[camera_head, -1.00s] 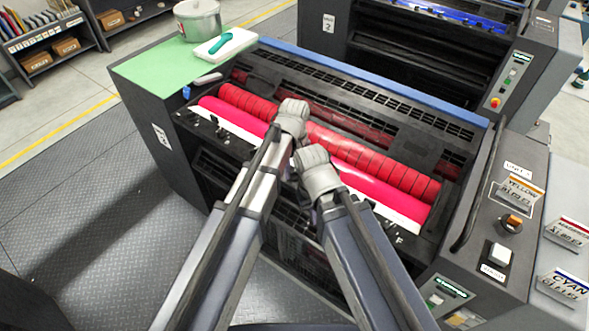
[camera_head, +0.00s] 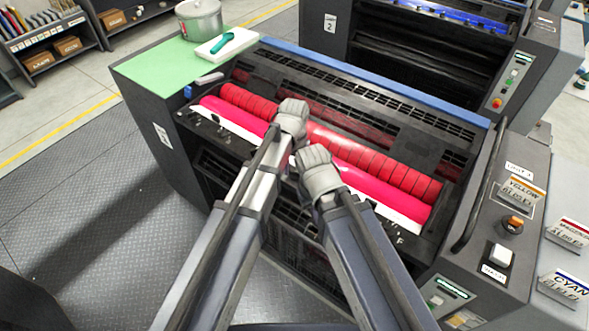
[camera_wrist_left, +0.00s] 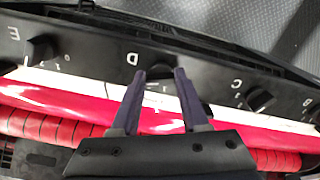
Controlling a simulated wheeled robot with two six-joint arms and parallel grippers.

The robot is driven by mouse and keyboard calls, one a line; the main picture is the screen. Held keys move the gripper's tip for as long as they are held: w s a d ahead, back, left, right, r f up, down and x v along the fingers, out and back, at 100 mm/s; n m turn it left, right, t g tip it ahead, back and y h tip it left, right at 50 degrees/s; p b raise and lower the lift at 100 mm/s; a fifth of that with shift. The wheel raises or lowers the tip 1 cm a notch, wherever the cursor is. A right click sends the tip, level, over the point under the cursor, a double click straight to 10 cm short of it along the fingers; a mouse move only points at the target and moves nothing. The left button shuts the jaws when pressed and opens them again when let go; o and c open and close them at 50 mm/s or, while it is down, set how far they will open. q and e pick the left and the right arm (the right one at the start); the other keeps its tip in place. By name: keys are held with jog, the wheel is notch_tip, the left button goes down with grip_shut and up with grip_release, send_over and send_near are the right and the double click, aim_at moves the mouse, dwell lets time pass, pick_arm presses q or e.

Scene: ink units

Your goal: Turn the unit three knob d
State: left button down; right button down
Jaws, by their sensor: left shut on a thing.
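Unit three (camera_head: 447,207) is the dark press in front of me, with red and pink rollers (camera_head: 348,177) and a row of lettered black knobs along its near edge. In the left wrist view, my left gripper (camera_wrist_left: 161,72) has its two dark fingers close together beside the letter D (camera_wrist_left: 132,60), shut on knob d. The knob is mostly hidden by the fingers, so its setting cannot be read. In the head view my left gripper (camera_head: 291,112) reaches over the rollers. My right gripper (camera_head: 315,163) is beside it, lower right; its fingertips are hidden.
Neighbouring knobs E (camera_wrist_left: 42,48) and C (camera_wrist_left: 258,99) flank the left fingers. A green bench top (camera_head: 150,72) holds a pot (camera_head: 199,18) at the left. My two arms run close together.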

aim_at(294, 172)
pick_arm(q)
jog(key=shift+m, duration=0.5)
jog(key=shift+c, duration=2)
grip_release()
notch_tip(294, 172, up, 8)
jog(key=p, duration=0.8)
jog(key=shift+f, duration=0.1)
